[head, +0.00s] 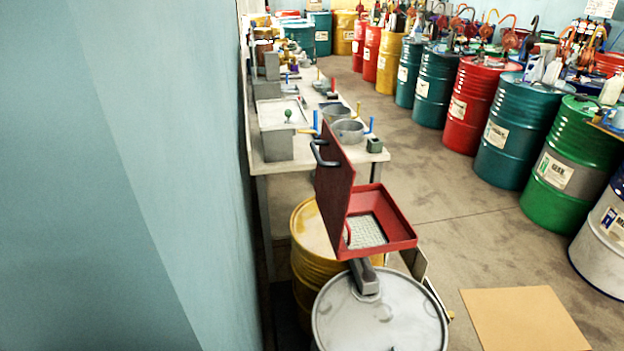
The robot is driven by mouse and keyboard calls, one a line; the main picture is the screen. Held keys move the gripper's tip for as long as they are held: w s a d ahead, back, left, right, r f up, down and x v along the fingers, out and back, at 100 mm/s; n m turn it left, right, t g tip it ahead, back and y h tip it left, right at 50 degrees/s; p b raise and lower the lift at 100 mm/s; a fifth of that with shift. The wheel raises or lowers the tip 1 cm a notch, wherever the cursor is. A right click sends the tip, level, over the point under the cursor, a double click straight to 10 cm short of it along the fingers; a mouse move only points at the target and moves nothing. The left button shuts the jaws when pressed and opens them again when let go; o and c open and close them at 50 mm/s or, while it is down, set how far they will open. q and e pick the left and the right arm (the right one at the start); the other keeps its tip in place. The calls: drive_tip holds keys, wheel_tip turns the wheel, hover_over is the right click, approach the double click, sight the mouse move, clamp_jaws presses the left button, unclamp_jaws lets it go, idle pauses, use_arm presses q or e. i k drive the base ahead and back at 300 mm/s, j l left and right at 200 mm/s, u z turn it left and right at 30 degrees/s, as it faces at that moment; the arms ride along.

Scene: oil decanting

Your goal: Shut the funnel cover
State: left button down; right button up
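The red square funnel (404,237) stands in the middle of the head view, with a pale mesh (366,231) in its bottom. Its red cover (335,180) is open and stands up steeply on the funnel's left side. A black handle (318,152) sticks out from the cover's outer left face. The funnel is above a yellow drum (306,235), which is partly hidden. Neither of my grippers shows in this view.
A grey-lidded drum (380,318) stands in front of the funnel, with a dark grey block (364,276) at its far rim. A workbench (268,159) with pots lies behind, along the blue wall (170,170). Coloured drums line the right. The floor (450,180) between is clear, with a cardboard sheet (525,318) nearer.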

sight(334, 174)
drive_tip(key=l, duration=1.2)
drive_tip(key=k+l, duration=0.1)
drive_tip(key=l, duration=1.15)
drive_tip(key=i+j, duration=0.4)
drive_tip(key=j+u, duration=0.05)
drive_tip(key=j, duration=0.05)
